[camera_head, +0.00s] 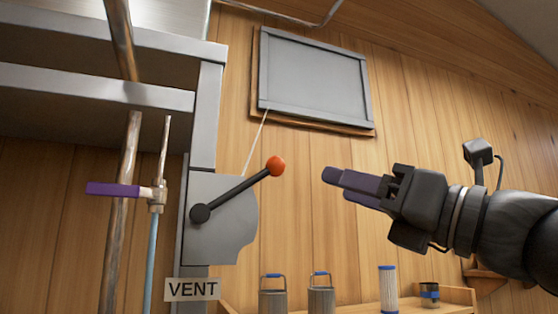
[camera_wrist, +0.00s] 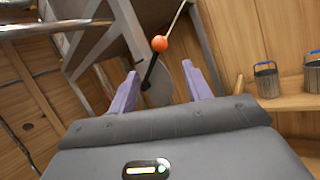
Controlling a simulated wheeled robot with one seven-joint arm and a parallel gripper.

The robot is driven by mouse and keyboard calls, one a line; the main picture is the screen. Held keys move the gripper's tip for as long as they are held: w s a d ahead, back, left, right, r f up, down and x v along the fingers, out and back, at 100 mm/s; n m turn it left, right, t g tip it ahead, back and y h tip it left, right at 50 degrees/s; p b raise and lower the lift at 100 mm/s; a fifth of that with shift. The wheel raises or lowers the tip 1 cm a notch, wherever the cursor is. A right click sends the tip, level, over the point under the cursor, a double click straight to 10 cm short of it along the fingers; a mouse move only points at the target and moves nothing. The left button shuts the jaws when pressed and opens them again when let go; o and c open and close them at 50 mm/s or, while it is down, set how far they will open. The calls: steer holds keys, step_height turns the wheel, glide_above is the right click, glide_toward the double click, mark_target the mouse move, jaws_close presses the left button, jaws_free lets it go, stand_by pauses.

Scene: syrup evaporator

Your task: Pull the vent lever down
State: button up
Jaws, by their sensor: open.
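The vent lever (camera_head: 240,191) is a black rod with an orange ball knob (camera_head: 276,166), pivoted on a grey plate (camera_head: 225,240). It points up and to the right in the head view. A "VENT" sign (camera_head: 192,289) is below the plate. My gripper (camera_head: 333,184) is to the right of the knob, apart from it, with its purple fingers pointing left. In the wrist view, my gripper (camera_wrist: 160,83) is open and empty, and the knob (camera_wrist: 159,43) and lever (camera_wrist: 149,74) show between and beyond the two fingers.
A purple-handled valve (camera_head: 115,189) on a pipe is left of the grey frame post. A closed grey hatch panel (camera_head: 313,78) is on the wood wall above, with a cord (camera_head: 256,142) running down from it. Cans (camera_head: 321,300) and a filter cylinder (camera_head: 388,289) stand on a low shelf.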

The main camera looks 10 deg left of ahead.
mark_target(283, 169)
steer(key=p+x, duration=0.6)
steer(key=x, duration=0.7)
steer(key=shift+r, duration=0.15)
steer(key=shift+w+a, duration=0.25)
steer(key=shift+a, duration=0.05)
steer(key=shift+c, duration=0.4)
jaws_close()
